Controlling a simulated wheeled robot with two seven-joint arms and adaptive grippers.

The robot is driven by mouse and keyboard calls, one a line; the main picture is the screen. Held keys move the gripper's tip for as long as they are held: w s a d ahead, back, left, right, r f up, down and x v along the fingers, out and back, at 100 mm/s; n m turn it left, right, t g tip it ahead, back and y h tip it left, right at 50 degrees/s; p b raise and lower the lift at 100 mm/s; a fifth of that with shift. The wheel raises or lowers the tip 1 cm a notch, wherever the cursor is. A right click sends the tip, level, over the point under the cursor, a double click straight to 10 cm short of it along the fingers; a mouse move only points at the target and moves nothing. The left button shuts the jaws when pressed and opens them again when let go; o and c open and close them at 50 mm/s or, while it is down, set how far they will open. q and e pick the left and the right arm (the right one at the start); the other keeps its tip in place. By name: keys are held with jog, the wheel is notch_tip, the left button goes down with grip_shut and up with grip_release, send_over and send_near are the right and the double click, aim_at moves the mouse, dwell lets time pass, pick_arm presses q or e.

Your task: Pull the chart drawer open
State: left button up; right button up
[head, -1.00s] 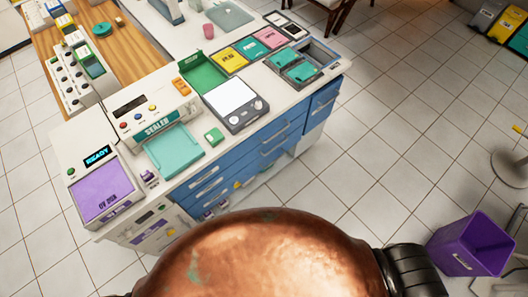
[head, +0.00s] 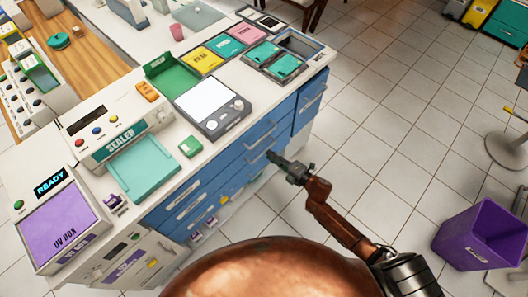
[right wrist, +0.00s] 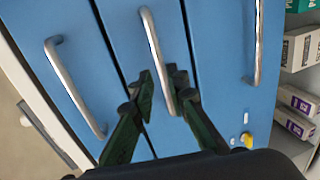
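The blue drawers (head: 222,172) are in the counter front in the head view, and all look shut. I cannot read which one is the chart drawer. My right gripper (head: 276,160) is at the drawer fronts. In the right wrist view three drawers carry metal bar handles. The fingers of my right gripper (right wrist: 165,88) are apart, one on each side of the lower part of the middle handle (right wrist: 152,40). I cannot tell whether they touch it. Other handles show at left (right wrist: 74,85) and right (right wrist: 257,45). My left gripper is out of view.
The counter top holds a UV box (head: 62,222), a sealer (head: 110,125), a scale-like device (head: 213,105) and coloured trays. A purple bin (head: 484,236) stands on the floor at right. The tiled floor before the drawers is mostly clear.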

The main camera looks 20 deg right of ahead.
aim_at(265, 151)
jog(key=b+x, duration=0.1)
jog(key=x, duration=0.4)
jog(key=shift+f, duration=0.1)
grip_shut()
jog(key=shift+s, duration=0.15)
dwell(0.4)
